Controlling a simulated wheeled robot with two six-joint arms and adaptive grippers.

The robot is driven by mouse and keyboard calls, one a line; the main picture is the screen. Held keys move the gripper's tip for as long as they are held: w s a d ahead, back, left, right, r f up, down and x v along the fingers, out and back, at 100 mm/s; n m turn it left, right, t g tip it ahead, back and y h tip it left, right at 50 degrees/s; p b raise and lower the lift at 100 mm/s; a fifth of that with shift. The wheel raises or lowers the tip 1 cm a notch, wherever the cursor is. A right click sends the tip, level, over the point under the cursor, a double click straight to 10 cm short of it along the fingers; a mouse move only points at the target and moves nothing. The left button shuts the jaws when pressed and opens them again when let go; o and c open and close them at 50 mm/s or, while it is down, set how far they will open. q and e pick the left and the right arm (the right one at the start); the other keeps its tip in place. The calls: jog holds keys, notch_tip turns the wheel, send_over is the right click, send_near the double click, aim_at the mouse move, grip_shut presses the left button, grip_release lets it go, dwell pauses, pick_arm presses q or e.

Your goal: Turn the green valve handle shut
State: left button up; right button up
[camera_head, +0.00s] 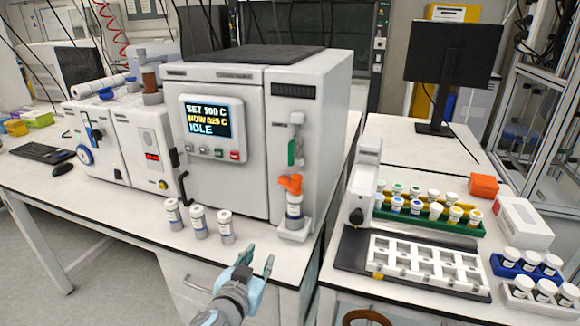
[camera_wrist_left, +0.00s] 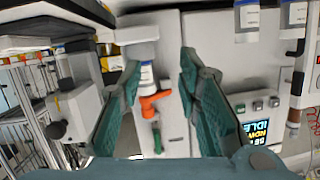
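The green valve handle (camera_head: 292,152) hangs upright below a white fitting on the narrow right panel of the white reactor (camera_head: 225,150). It also shows small in the left wrist view (camera_wrist_left: 157,138), beyond an orange part (camera_wrist_left: 155,102). That orange part (camera_head: 290,184) sits on top of a white vial (camera_head: 294,205) on a small stand below the green handle. My left gripper (camera_head: 257,262) is open and empty, in front of the bench edge, lower and nearer than the handle. In the wrist view its open fingers (camera_wrist_left: 160,75) flank the vial and orange part from a distance. My right gripper is not in view.
Several white-capped vials (camera_head: 198,222) stand on the bench in front of the reactor, left of the stand. The reactor's screen (camera_head: 208,117) reads IDLE. On the right bench are a white rack (camera_head: 425,264), a green vial tray (camera_head: 430,217) and a monitor (camera_head: 452,55).

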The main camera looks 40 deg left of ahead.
aim_at(290, 153)
pick_arm(q)
notch_tip(290, 153, up, 20)
jog(key=w+d+t+p, duration=0.1)
jog(key=w+t+p, duration=0.25)
jog(key=p, duration=0.35)
jog(key=shift+h, duration=0.3)
jog(key=x, duration=1.3)
jog(key=shift+a+f, duration=0.15)
jog(key=shift+a, duration=0.1)
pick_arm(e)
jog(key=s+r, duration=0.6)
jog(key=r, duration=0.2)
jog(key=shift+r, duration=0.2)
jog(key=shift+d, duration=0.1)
pick_arm(q)
grip_shut()
